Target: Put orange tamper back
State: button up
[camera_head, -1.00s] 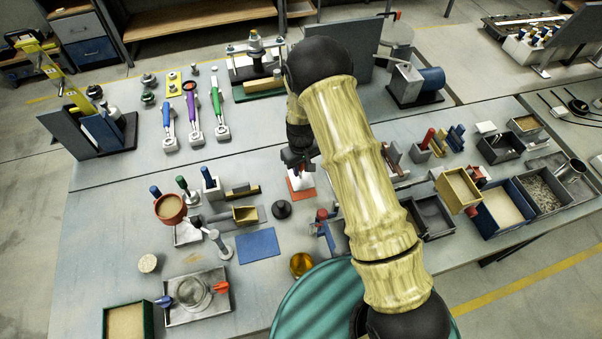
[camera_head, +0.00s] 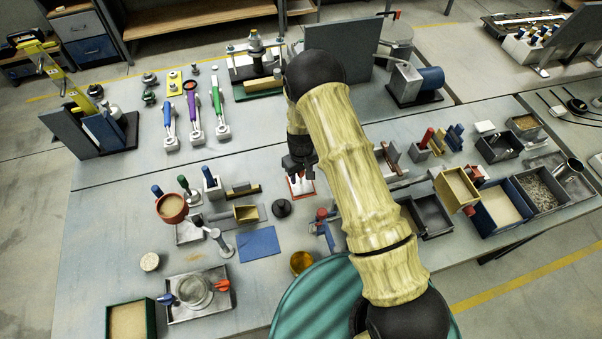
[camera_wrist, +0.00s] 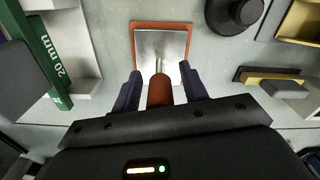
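The orange tamper has an orange-brown handle (camera_wrist: 160,92), a thin metal stem and a square metal foot (camera_wrist: 160,44). The foot rests on an orange-bordered square mark (camera_wrist: 134,42) on the table, with a border strip showing around it. My gripper (camera_wrist: 160,88) is open, one dark finger on each side of the handle, with a gap visible on both sides. In the head view my gripper (camera_head: 301,175) is just above the orange mark (camera_head: 301,194), partly hiding the tamper.
A black round knob (camera_head: 281,208) and a blue mat (camera_head: 258,244) are nearby on the left. A red-and-blue tool (camera_head: 324,222) stands in front, close to my arm. In the wrist view, a green "20 mm" block (camera_wrist: 45,55) is at left and a brass-coloured scoop (camera_wrist: 300,22) at upper right.

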jog(key=shift+r, duration=0.1)
notch_tip(320, 180, up, 11)
jog(key=b, duration=0.4)
jog(key=shift+r, duration=0.55)
dwell(0.4)
jog(key=shift+s+d+r, duration=0.1)
jog(key=shift+d+r, duration=0.1)
jog(key=s+d+r+m+t, duration=0.1)
jog(key=s+d+r+m, duration=0.2)
jog(key=s+d+r, duration=0.3)
jog(key=s+d+r+m+t, duration=0.1)
jog(key=s+d+r+m, duration=0.2)
jog(key=s+d+r, duration=0.3)
jog(key=s+d, duration=0.3)
jog(key=s, duration=0.3)
jog(key=shift+s+r+t, duration=0.3)
